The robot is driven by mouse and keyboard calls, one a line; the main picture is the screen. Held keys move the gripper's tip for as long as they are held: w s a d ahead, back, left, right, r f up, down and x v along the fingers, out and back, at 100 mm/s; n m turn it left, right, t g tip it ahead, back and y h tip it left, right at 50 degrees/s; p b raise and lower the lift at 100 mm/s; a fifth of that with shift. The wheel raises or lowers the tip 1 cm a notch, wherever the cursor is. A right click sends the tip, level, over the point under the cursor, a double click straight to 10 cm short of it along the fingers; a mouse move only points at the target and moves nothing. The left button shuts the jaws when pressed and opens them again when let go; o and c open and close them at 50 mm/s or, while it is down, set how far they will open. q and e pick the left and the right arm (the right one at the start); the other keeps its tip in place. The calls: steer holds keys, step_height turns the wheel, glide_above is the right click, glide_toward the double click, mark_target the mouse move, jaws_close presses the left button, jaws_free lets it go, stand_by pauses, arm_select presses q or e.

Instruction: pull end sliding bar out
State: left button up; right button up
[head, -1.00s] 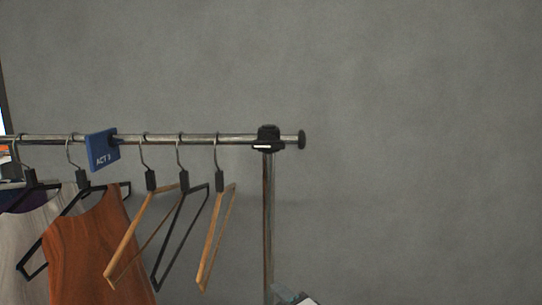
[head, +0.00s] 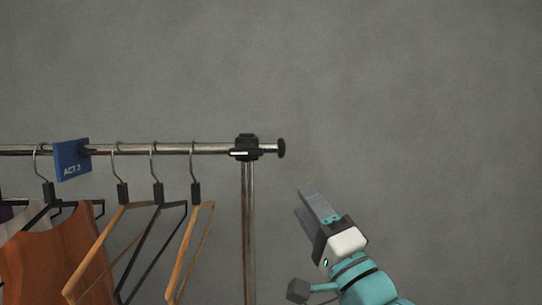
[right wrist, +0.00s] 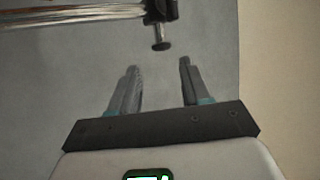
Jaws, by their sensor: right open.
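The end sliding bar shows as a short metal stub with a dark round end cap (head: 281,148), sticking out to the right of the black clamp joint (head: 246,148) at the top of the rail's upright. The cap also shows in the right wrist view (right wrist: 161,46), above and between the fingertips. My right gripper (head: 308,199) is open and empty, below and to the right of the cap, apart from it. Its two fingers (right wrist: 160,75) point toward the bar end in the right wrist view. My left gripper is not in view.
The metal rail (head: 170,149) runs left from the joint. Several hangers, an orange garment (head: 45,262) and a blue ACT 3 sign (head: 72,160) hang on it. The upright (head: 249,225) stands below the joint. Space right of the cap is free before the grey wall.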

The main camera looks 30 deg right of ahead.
mark_target(270, 152)
steer(key=p+x, duration=0.6)
steer(key=x, duration=0.8)
steer(key=shift+w, duration=0.2)
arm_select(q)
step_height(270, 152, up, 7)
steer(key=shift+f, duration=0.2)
